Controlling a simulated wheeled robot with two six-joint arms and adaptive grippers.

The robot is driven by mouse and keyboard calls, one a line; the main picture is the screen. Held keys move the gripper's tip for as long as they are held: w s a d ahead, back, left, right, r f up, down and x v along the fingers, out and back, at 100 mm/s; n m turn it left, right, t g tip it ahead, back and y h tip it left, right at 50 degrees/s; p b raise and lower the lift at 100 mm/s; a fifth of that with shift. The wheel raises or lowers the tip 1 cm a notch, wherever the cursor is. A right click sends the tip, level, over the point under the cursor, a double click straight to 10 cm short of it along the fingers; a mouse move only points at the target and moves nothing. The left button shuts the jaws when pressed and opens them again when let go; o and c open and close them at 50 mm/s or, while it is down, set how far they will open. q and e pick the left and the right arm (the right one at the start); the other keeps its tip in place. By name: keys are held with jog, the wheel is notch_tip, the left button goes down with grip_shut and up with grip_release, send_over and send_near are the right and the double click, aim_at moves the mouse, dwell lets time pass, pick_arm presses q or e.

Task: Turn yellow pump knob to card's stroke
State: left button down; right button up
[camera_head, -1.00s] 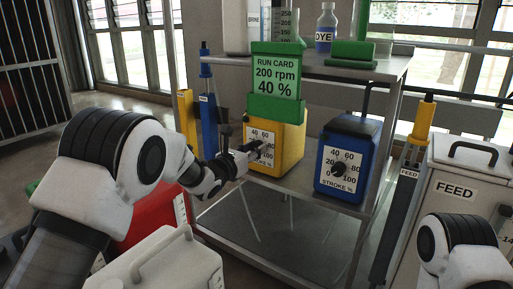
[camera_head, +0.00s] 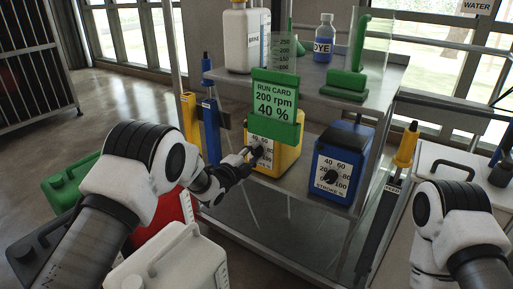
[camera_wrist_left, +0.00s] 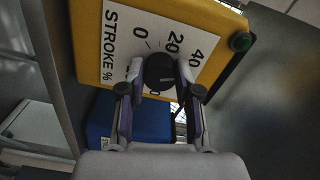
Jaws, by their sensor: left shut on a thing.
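The yellow pump (camera_head: 286,159) stands on the cart's lower shelf. Its white stroke dial, marked 0 to 100, faces me. My left gripper (camera_head: 252,155) is shut on the black knob at the dial's centre. In the left wrist view the fingers (camera_wrist_left: 161,82) clasp the knob (camera_wrist_left: 157,71) from both sides. The 0, 20 and 40 marks are readable there; the other marks are partly hidden, and I cannot tell the pointer's setting. The green-framed run card (camera_head: 275,101) above the pump reads 200 rpm, 40 %. My right arm shows at the right; its gripper is out of view.
A blue pump (camera_head: 341,160) with its own stroke dial stands right of the yellow one. The upper shelf holds a brine bottle (camera_head: 247,40), a dye bottle (camera_head: 323,38) and a green stand (camera_head: 348,82). A white jug (camera_head: 170,266) and red can (camera_head: 160,218) stand below my left arm.

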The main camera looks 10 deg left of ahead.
pick_arm(q)
jog(key=shift+n, duration=0.3)
jog(key=c, duration=0.7)
grip_release()
jog(key=shift+s+a, duration=0.1)
jog(key=shift+s, duration=0.05)
jog(key=p+v, duration=0.2)
jog(key=v, duration=0.4)
jog(key=shift+s+a+p, duration=0.15)
jog(key=shift+s+p, duration=0.15)
jog(key=shift+p, duration=0.05)
jog(key=shift+s, duration=0.1)
